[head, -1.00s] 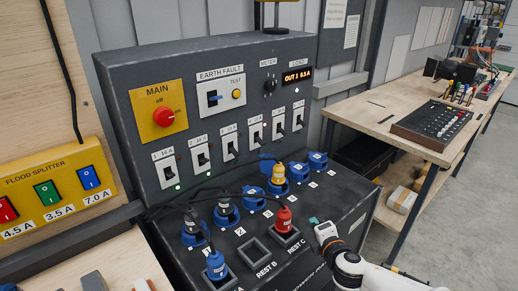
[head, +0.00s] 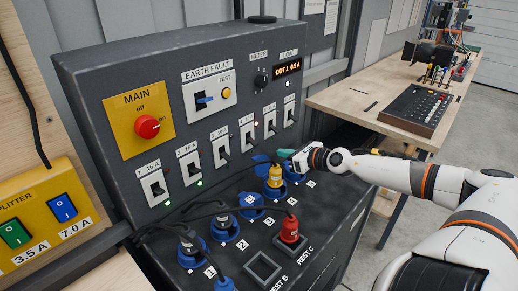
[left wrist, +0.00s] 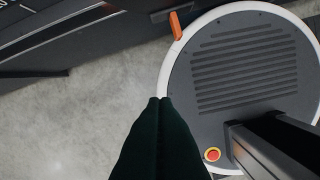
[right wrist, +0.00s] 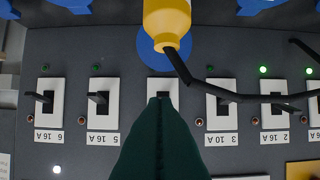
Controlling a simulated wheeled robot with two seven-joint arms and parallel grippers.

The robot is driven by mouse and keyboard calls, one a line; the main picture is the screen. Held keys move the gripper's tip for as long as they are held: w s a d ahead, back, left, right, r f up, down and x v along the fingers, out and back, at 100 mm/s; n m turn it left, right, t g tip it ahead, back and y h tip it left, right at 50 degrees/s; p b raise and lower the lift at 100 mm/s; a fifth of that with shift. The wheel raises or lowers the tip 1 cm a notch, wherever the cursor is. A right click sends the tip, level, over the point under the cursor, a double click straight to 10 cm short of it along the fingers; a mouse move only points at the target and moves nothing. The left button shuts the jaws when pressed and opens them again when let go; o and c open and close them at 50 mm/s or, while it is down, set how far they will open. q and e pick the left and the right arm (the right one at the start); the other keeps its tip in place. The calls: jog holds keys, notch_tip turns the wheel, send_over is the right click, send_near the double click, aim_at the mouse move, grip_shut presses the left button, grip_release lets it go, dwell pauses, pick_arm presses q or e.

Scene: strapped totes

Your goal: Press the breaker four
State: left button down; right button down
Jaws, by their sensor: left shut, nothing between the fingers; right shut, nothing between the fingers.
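Breaker four (head: 247,136) is a white switch plate with a dark lever on the grey panel, fourth in the row of breakers. In the right wrist view, which shows the panel upside down, breaker four (right wrist: 163,84) is straight ahead of my right gripper (right wrist: 159,99). The fingertips cover its lower part, its lever and its label. My right gripper (head: 283,153) is shut and empty, in front of the panel near the yellow plug; contact cannot be told. My left gripper (left wrist: 160,100) is shut and empty above the floor, away from the panel.
The yellow plug (right wrist: 167,20) and its black cable (right wrist: 230,96) are close to the right gripper; the cable crosses breakers three and two. Breaker five (right wrist: 104,103) and breaker three (right wrist: 221,104) flank four. A red plug (head: 289,229) stands on the lower deck. Lamps at breakers one and two glow green.

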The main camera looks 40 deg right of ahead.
aim_at(262, 156)
jog(key=shift+x, duration=0.85)
jog(key=shift+w+f+b, duration=0.15)
jog(key=shift+w+b, duration=0.25)
jog(key=shift+w, duration=0.05)
jog(key=shift+w+f+p, duration=0.1)
jog(key=shift+w+p, duration=0.25)
jog(key=shift+w, duration=0.15)
jog(key=shift+p+x, duration=0.8)
jog(key=shift+x, duration=2.55)
pick_arm(q)
jog(key=shift+s+r, duration=0.25)
jog(key=shift+r, duration=0.5)
pick_arm(e)
jog(key=shift+a+f, duration=0.1)
